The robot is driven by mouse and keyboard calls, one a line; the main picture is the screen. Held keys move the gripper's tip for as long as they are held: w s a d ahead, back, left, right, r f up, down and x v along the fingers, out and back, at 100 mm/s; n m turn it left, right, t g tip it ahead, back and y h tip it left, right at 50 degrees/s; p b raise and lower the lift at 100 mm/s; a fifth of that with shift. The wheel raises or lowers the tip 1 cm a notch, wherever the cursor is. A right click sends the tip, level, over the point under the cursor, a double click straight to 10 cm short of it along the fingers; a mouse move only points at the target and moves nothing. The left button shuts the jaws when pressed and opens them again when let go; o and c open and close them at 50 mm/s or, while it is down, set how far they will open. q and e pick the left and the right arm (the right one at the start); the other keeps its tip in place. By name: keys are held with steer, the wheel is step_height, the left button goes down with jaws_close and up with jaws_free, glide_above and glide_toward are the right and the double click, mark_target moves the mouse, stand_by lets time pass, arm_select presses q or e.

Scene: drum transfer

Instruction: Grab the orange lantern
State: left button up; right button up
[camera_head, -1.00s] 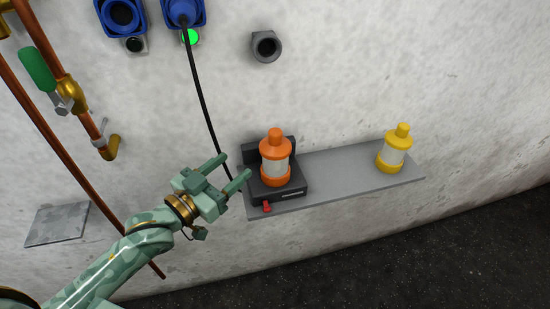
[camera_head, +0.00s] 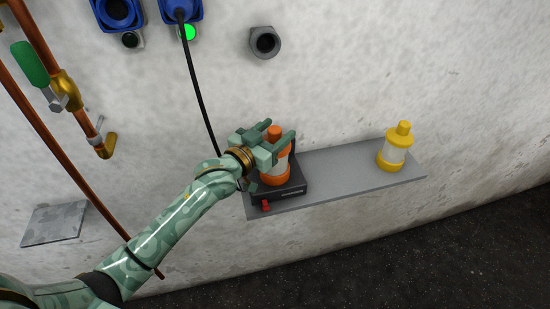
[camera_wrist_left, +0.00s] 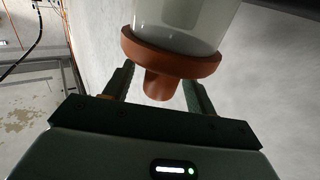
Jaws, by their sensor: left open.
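The orange lantern (camera_head: 275,179), with an orange knob, clear middle and orange base, stands upright on a black dock (camera_head: 291,190) at the left end of a grey shelf. My left gripper (camera_head: 279,131) is open at the lantern's upper part and hides some of it. In the left wrist view the lantern's orange cap (camera_wrist_left: 172,58) is just past the fingers, and its knob (camera_wrist_left: 160,86) lies between the two open fingers. Any contact with the fingers cannot be told. My right gripper is not in view.
A yellow lantern (camera_head: 396,147) stands near the right end of the grey shelf (camera_head: 345,168). A black cable (camera_head: 200,95) hangs from a blue socket (camera_head: 181,11) close to my left wrist. Copper pipes (camera_head: 62,170) run down the wall at left. The shelf between the lanterns is clear.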

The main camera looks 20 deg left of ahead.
arm_select(q)
steer(key=c, duration=0.3)
jaws_close()
steer(key=shift+r, duration=0.1)
